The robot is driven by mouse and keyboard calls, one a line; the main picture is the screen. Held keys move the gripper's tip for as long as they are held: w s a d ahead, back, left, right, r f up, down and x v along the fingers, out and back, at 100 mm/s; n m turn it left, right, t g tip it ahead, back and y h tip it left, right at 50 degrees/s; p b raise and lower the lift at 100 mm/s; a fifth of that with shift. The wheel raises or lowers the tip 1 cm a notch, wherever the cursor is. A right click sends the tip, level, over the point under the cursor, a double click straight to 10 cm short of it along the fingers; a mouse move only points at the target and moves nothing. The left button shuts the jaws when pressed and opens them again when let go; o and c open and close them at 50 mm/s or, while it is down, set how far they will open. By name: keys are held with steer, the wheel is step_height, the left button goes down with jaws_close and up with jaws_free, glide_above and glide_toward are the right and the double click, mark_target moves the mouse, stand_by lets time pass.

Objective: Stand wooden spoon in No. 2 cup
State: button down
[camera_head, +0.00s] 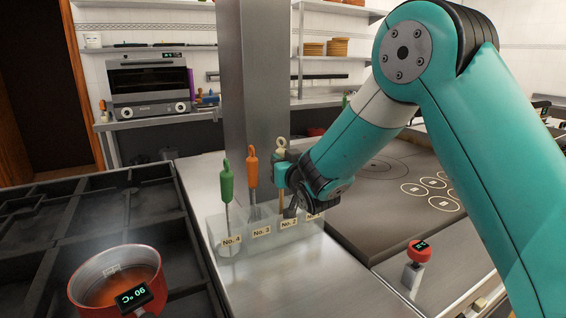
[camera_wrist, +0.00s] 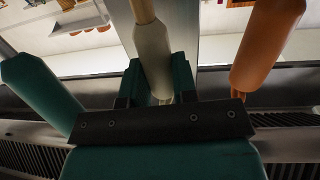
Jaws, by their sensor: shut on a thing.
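The wooden spoon, with a cream handle end and ring (camera_head: 281,153) and a wooden shaft (camera_head: 281,197), is upright. My gripper (camera_head: 286,178) is shut on its cream handle, which also shows between the teal fingers (camera_wrist: 157,85) in the wrist view (camera_wrist: 153,50). The No. 2 cup (camera_head: 289,232) is in the clear, labelled cup row, and the spoon's shaft runs down to its back part. The spoon's lower end is hard to make out, so I cannot tell how deep it sits. My wrist partly covers the No. 1 label.
A green-handled utensil (camera_head: 227,185) stands in No. 4 and an orange-handled one (camera_head: 252,170) in No. 3, close by. A steel post (camera_head: 255,90) rises behind. A red pot (camera_head: 115,280) is front left; a red-topped device (camera_head: 417,262) is right.

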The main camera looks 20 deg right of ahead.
steer(key=shift+f+b, duration=0.45)
steer(key=shift+b, duration=0.1)
steer(key=c, duration=0.8)
jaws_free()
steer(key=shift+s, duration=0.1)
steer(key=s+b, duration=0.2)
steer(key=s, duration=0.3)
steer(key=s+d+b, duration=0.1)
steer(key=s+b, duration=0.2)
steer(key=s, duration=0.3)
steer(key=s+b, duration=0.3)
steer(key=s, duration=0.3)
steer(key=shift+d, duration=0.4)
